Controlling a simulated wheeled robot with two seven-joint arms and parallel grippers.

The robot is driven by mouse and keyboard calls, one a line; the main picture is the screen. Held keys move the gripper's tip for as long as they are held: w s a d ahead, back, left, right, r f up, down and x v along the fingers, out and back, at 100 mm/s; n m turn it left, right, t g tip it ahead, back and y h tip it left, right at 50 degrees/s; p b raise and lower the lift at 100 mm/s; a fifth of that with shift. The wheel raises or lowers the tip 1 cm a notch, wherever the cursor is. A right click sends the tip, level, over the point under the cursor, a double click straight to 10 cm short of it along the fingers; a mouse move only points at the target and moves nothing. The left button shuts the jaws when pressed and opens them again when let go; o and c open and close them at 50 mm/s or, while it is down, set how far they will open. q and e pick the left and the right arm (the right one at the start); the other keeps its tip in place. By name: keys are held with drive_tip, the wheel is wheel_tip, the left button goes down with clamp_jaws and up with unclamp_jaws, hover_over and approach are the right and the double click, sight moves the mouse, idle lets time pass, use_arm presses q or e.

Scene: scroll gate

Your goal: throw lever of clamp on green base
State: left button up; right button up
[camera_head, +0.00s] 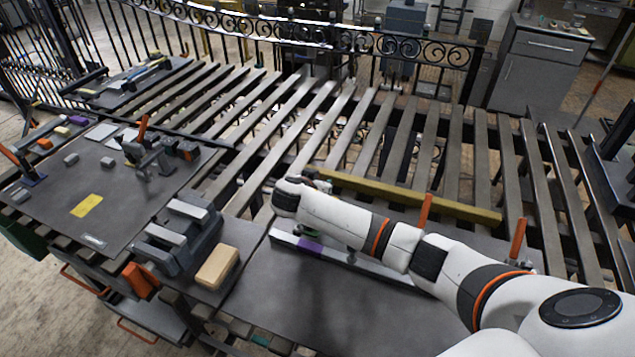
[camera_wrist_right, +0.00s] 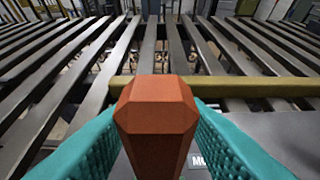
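In the right wrist view an orange lever handle (camera_wrist_right: 158,115) stands upright between the teal fingers of my right gripper (camera_wrist_right: 158,140). The fingers flank it closely; whether they press on it cannot be told. In the head view my right arm reaches left across the bench, and its wrist hides the gripper and this lever. My left gripper is not in view.
A yellow bar (camera_head: 400,194) lies behind the lever. Other orange levers stand at the bar's near side (camera_head: 425,210) and farther right (camera_head: 518,238). A purple block (camera_head: 310,245) sits on a grey rail below my arm. A slatted rack (camera_head: 250,105) spreads behind.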

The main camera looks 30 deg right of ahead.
drive_tip(key=shift+s+a+r, duration=0.2)
drive_tip(key=shift+s+a, duration=0.1)
drive_tip(key=shift+a, duration=0.15)
drive_tip(key=b+v, duration=0.2)
drive_tip(key=v, duration=0.9)
drive_tip(key=shift+d, duration=0.1)
